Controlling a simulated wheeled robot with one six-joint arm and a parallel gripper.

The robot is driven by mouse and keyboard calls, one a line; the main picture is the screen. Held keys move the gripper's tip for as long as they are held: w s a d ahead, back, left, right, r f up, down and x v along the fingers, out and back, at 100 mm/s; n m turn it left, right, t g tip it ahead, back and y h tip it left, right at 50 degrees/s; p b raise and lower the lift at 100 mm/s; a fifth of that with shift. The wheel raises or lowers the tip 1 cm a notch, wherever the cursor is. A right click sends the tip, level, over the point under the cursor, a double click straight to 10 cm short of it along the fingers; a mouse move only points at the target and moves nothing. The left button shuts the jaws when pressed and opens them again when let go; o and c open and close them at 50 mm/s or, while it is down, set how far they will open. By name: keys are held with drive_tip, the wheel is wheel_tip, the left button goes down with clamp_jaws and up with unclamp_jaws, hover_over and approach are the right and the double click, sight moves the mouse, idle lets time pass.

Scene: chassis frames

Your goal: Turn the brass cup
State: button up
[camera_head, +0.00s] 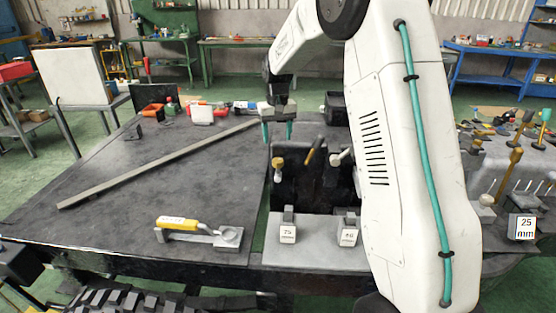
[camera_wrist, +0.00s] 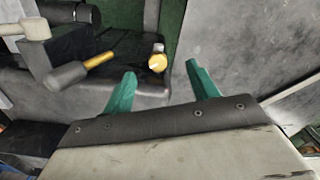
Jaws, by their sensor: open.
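A small round brass-coloured piece, which I take for the brass cup (camera_head: 278,163), sits at the left edge of a dark recess in the bench, with a pale part beside it. In the wrist view the brass cup (camera_wrist: 157,63) lies beyond and between my fingertips, its round yellow face showing. My gripper (camera_head: 277,132) is above it, teal fingers pointing down and apart. In the wrist view my gripper (camera_wrist: 161,70) is open, with nothing between the fingers. The cup appears apart from both fingers.
A long grey bar (camera_head: 150,167) lies across the bench at left. A yellow-handled clamp (camera_head: 178,224) and blocks labelled 75 (camera_head: 288,234) and 50 (camera_head: 349,236) are in front.

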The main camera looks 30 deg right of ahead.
hover_over(278, 160)
wheel_tip(278, 160, down, 4)
drive_tip(key=shift+f, duration=0.2)
wheel_tip(278, 160, down, 8)
drive_tip(key=shift+r, duration=0.15)
drive_tip(key=c, duration=1)
